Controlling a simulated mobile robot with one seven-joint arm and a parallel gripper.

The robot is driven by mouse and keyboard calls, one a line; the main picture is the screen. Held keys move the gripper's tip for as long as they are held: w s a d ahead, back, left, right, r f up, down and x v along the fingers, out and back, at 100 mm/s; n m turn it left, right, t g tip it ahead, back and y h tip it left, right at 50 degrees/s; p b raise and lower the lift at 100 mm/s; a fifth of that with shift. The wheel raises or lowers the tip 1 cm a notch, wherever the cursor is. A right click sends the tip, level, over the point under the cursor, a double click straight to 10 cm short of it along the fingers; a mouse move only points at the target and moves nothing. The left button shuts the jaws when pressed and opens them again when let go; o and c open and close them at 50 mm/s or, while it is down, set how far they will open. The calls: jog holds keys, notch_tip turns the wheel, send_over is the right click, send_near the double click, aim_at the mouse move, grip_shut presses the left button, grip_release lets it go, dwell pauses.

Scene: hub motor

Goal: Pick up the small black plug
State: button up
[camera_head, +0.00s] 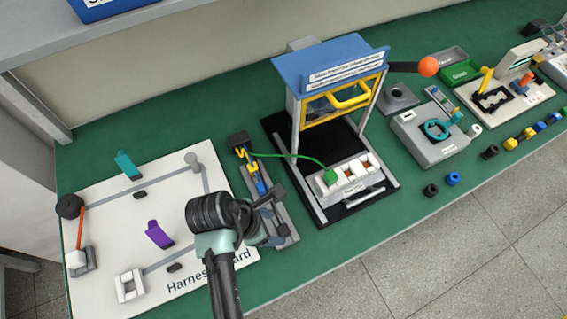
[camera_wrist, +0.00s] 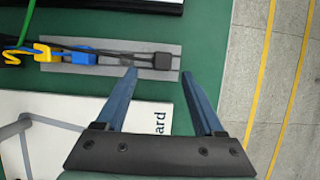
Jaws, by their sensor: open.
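The small black plug (camera_wrist: 162,61) is a dark block near the right end of a grey strip holder (camera_wrist: 112,68) in the wrist view. Dark cable runs to it from the left, past a blue connector (camera_wrist: 84,57) and a yellow connector (camera_wrist: 46,53). My gripper (camera_wrist: 160,74) is open and empty, with its two blue fingers spread apart.
A white harness board (camera_head: 105,220) with pegs and clips lies to the left. A press-like fixture with a blue top (camera_head: 325,62) stands behind and right of the strip holder. A green cable (camera_head: 288,155) links the two. Green table shows around the holder.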

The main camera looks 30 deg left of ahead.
aim_at(280, 231)
jog(key=x, duration=0.4)
jog(key=shift+d+f, duration=0.2)
jog(key=shift+f, duration=0.15)
grip_shut()
